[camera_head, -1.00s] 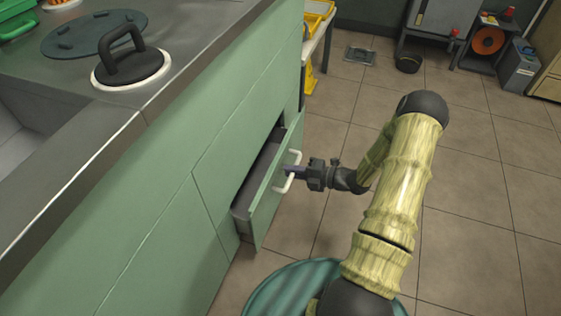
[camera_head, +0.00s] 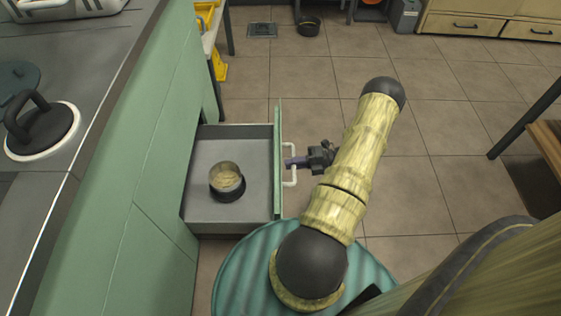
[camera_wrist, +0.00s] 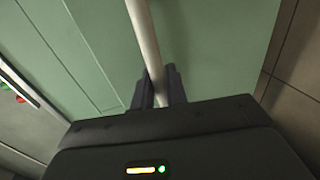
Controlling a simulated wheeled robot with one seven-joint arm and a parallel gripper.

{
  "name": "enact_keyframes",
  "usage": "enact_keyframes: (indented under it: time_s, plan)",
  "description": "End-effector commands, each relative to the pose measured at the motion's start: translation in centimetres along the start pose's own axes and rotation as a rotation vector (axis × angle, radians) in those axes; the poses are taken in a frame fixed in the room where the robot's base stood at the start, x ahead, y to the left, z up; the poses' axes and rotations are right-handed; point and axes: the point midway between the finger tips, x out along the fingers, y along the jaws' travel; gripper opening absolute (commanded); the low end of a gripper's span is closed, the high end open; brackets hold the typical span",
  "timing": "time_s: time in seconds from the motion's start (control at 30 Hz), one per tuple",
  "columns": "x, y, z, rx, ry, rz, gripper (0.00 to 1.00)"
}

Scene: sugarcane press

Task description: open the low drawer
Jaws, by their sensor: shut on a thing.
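The low drawer (camera_head: 203,215) stands well out from the green cabinet in the head view, with its grey inside open to view. A round container with a dark base and pale contents (camera_head: 227,178) sits inside it. The drawer's white bar handle (camera_head: 291,181) is on its green front, which faces right. My gripper (camera_head: 292,162) is shut on the handle from the right side. In the wrist view the handle (camera_wrist: 145,40) runs between the two dark fingers of my gripper (camera_wrist: 158,88), with the green drawer front behind it.
The green cabinet (camera_head: 120,190) and its worktop (camera_head: 60,75) fill the left side. Tiled floor (camera_head: 430,130) is clear right of the drawer. A yellow item (camera_head: 220,65) and a dark round bowl (camera_head: 308,26) are farther back. A wooden bench (camera_head: 547,150) stands at the right.

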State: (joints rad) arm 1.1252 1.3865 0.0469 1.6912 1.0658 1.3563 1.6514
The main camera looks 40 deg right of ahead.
Motion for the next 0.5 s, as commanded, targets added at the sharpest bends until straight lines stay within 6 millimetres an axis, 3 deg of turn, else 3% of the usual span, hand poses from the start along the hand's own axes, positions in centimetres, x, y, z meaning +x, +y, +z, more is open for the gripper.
enact_keyframes:
  time_s: [0.43,0.47,0.5]
  plan:
    - [-0.50,-0.29,-0.18,0.005,0.003,-0.002,0.00]
    - [-0.49,-0.29,-0.17,0.005,0.003,-0.002,0.18]
    - [-0.49,-0.28,-0.15,0.004,0.003,-0.002,0.26]
